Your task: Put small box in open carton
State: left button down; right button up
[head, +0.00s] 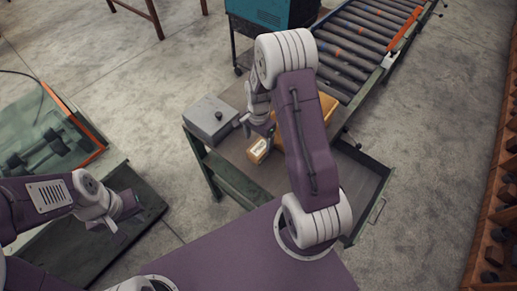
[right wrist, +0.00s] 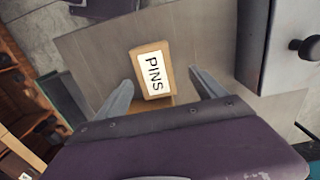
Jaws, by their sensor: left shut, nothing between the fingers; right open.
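The small box (head: 259,150), light brown with a white label, rests on the bench top just below my right gripper (head: 259,128). In the right wrist view the small box (right wrist: 151,71) shows the word PINS and lies between and beyond the open fingertips, with gaps on both sides. The right gripper (right wrist: 162,79) is empty. The orange-brown carton (head: 327,108) is mostly hidden behind my right arm, so its inside cannot be seen. My left gripper (head: 120,213) is shut and empty, far left of the bench, above a dark surface.
A grey case with a black knob (head: 211,116) stands on the bench left of the small box; it also shows in the right wrist view (right wrist: 283,50). A roller conveyor (head: 362,40) lies behind. A teal machine (head: 270,14) stands at the back. An open drawer (head: 357,190) juts out right.

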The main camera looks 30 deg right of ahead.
aim_at(259, 147)
jog(key=f, duration=0.2)
jog(key=s+f+p, duration=0.1)
jog(key=shift+s+f, duration=0.15)
jog(key=shift+f, duration=0.2)
jog(key=shift+f+p, duration=0.3)
jog(key=shift+f, duration=0.15)
jog(key=shift+w+f, duration=0.1)
jog(key=shift+w, duration=0.2)
jog(key=shift+c, duration=0.9)
grip_shut()
pick_arm(q)
jog(key=shift+s+r, duration=0.25)
jog(key=shift+r, duration=0.25)
jog(key=shift+s+r, duration=0.2)
jog(key=shift+r, duration=0.3)
